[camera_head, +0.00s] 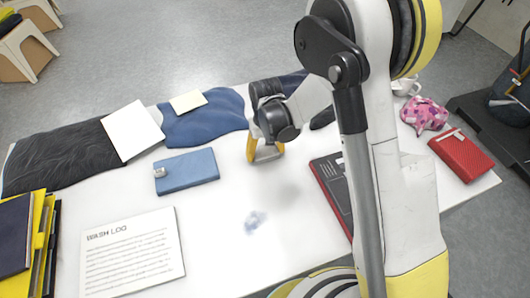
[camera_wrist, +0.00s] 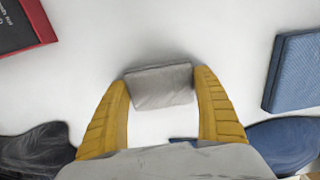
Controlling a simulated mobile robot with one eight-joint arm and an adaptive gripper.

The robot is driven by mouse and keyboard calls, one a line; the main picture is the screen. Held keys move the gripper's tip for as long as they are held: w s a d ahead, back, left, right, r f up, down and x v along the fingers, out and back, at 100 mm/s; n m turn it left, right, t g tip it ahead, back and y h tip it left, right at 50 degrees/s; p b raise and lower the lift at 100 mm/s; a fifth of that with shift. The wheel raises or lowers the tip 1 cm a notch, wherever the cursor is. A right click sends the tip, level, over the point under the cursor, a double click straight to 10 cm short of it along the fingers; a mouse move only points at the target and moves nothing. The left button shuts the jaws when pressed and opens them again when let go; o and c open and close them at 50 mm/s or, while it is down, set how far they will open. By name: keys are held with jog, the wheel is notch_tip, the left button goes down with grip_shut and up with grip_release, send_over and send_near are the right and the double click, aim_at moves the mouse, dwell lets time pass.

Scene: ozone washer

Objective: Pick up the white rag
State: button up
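A pale grey, folded, cloth-like piece, which looks like the white rag (camera_wrist: 160,87), lies between my fingertips in the wrist view. Its two ends come right up to the fingers; I cannot tell whether they touch. My gripper (camera_wrist: 162,85) has its yellow fingers spread wide, one on each side of the rag. In the head view my gripper (camera_head: 265,153) points down over the white table between the blue book and the red-edged book. There the rag is mostly hidden by the fingers, with only a small pale patch showing between them.
A blue book (camera_head: 187,171) lies left of my gripper and a dark red-edged book (camera_head: 330,185) to the right. Blue cloth (camera_head: 205,120) and dark cloth (camera_head: 62,158) lie along the far edge.

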aim_at(268, 153)
jog(key=shift+r+p, duration=0.3)
jog(key=shift+r, duration=0.25)
jog(key=r, duration=0.1)
jog(key=r+p, duration=0.2)
jog(key=r, duration=0.1)
jog(key=shift+s+d, duration=0.3)
jog(key=shift+d, duration=0.1)
jog(key=s+d+r+p, duration=0.3)
jog(key=s+d+r, duration=0.3)
jog(key=d, duration=0.2)
jog(key=shift+s+d, duration=0.15)
jog(key=shift+d, duration=0.2)
